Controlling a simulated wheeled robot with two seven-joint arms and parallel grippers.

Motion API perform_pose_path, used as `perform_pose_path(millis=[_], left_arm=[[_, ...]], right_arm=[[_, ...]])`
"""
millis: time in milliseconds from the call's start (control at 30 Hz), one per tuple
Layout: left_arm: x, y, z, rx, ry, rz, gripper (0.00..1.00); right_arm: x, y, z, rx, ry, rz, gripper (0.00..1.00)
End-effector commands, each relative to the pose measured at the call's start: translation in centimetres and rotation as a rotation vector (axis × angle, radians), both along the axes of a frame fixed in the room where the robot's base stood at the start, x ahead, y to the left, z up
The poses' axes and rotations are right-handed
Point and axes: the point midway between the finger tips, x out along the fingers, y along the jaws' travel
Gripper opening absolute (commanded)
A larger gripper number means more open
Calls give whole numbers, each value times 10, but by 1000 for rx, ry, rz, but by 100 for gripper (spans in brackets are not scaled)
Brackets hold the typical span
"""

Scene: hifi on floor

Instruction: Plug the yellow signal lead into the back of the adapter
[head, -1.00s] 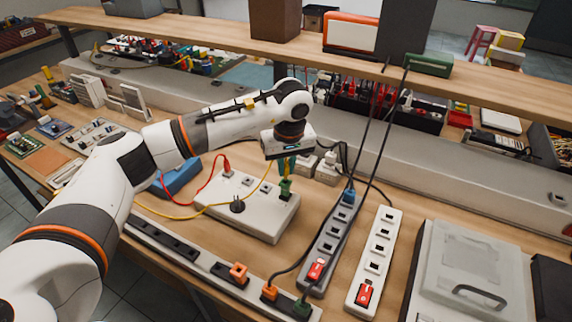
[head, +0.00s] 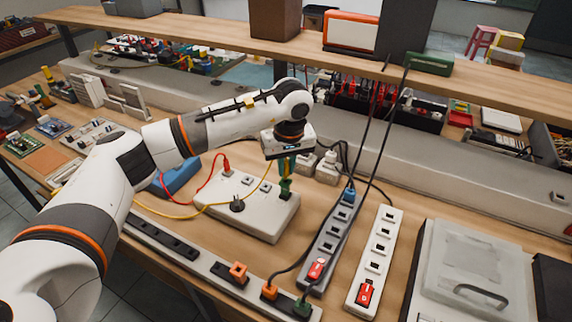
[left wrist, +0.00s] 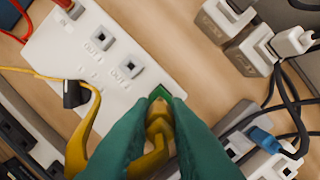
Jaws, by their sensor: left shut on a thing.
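The white adapter box (head: 262,222) lies on the bench, with sockets labelled OUT on its top. My left gripper (head: 287,172) is above the box's far right corner, pointing down. In the left wrist view its two green fingers (left wrist: 158,120) are shut on the yellow plug (left wrist: 156,128) of the signal lead (head: 178,215). The plug's tip lies over a green socket piece (left wrist: 159,93) at the box's edge, also in the head view (head: 285,188). Whether the tip is inside it or just above, I cannot tell. The yellow lead bends around a black post (head: 237,204).
A red lead (head: 226,165) stands in the box's far left corner. A grey power strip (head: 327,250) with dark cables and a white strip (head: 376,258) stand to the right. A long strip (head: 185,255) runs in front.

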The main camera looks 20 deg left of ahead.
Motion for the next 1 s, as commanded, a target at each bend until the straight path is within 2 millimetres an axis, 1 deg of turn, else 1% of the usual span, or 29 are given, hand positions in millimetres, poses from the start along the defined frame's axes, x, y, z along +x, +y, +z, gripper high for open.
perform_pose_path(millis=[1000], left_arm=[[0, 1, -12, 0, 0, 1, 0]], right_arm=[[0, 0, -10, 0, 0, 0, 36]])
